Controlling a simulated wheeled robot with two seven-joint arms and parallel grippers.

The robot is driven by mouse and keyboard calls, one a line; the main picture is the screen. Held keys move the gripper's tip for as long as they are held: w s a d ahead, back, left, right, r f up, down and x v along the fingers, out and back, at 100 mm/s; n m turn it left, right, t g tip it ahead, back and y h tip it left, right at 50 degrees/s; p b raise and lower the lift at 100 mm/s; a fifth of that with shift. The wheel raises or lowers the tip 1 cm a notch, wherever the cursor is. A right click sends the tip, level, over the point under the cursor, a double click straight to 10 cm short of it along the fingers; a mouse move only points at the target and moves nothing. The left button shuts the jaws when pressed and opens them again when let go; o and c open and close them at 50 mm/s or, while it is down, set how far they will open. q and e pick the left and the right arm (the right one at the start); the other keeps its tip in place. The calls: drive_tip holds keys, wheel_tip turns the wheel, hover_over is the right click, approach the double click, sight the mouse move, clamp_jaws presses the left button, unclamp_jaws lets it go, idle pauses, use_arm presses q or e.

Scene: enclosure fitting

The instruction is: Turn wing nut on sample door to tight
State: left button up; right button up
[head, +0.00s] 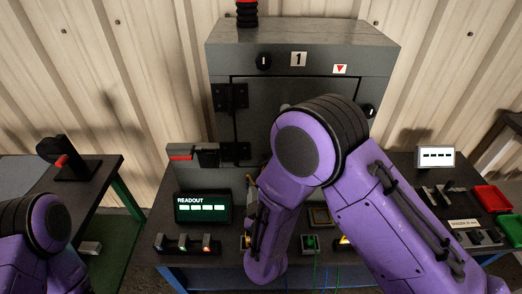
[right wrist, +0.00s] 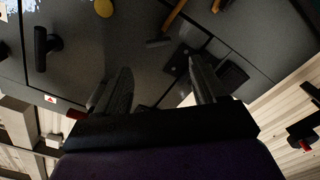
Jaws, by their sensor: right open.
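The grey enclosure (head: 300,58) stands at the back of the bench with its door (head: 252,118) closed or nearly so. Black hinges (head: 230,96) are on the door's left side. A black knob with a white mark (head: 367,111) sits by the door's right edge; I cannot tell if it is the wing nut. My right arm hides much of the door and my right gripper in the head view. In the right wrist view my right gripper (right wrist: 160,88) is open and empty before grey panels. A black T-shaped handle (right wrist: 42,45) stands left of its fingers, apart from them. My left gripper is out of view.
A readout panel (head: 203,208) and lit switches (head: 185,243) stand at the front left of the bench. A red-handled lever (head: 180,155) is left of the door.

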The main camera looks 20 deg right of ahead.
sight(264, 163)
drive_tip(key=p+x, duration=0.2)
drive_tip(key=x, duration=0.7)
drive_tip(key=shift+w+d+f, duration=0.1)
drive_tip(key=shift+w+d, duration=0.05)
drive_tip(key=shift+d, duration=0.05)
drive_tip(key=c, duration=1.1)
